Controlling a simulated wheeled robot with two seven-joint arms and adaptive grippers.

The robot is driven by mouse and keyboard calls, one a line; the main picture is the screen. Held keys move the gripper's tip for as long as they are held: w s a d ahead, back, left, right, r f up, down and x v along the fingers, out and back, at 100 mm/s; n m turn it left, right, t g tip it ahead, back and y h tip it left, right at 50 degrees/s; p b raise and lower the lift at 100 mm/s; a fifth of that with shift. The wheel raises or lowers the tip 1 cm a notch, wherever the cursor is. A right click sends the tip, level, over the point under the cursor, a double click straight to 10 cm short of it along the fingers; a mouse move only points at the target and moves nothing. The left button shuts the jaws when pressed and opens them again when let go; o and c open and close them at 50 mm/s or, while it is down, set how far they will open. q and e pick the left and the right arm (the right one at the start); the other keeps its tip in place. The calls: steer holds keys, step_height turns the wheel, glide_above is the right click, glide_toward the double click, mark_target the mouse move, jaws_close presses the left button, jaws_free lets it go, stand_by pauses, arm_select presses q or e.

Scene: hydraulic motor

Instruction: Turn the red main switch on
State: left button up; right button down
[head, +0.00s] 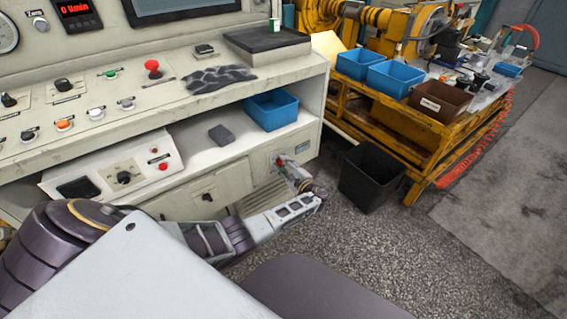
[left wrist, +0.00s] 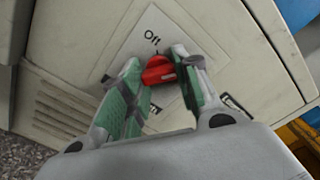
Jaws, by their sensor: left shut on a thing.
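The red main switch (left wrist: 158,71) sits on a light plate (left wrist: 148,28) on the cream cabinet front. In the left wrist view the word "Off" is printed above the knob. Another label at the lower right is partly hidden by a finger. My left gripper (left wrist: 156,76) is shut on the red knob, with one green-padded finger on each side of it. In the head view, my left gripper (head: 291,172) reaches the cabinet's lower right front, and a bit of the red switch (head: 279,161) shows at its tips. My right gripper is not in view.
The control desk (head: 200,105) with buttons and a shelf stands above the switch. A blue bin (head: 271,110) is on the shelf. A black bin (head: 371,177) stands on the floor to the right, near a yellow workbench (head: 405,125). The floor farther right is clear.

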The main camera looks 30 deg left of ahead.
arm_select(q)
steer(key=shift+d+f+m+p, duration=0.1)
steer(key=shift+m+p, duration=0.2)
steer(key=shift+m, duration=0.9)
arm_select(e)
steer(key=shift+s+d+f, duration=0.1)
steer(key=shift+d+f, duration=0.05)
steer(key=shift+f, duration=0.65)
arm_select(q)
steer(key=o, duration=1)
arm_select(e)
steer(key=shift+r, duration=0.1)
arm_select(q)
steer(key=shift+v, duration=6)
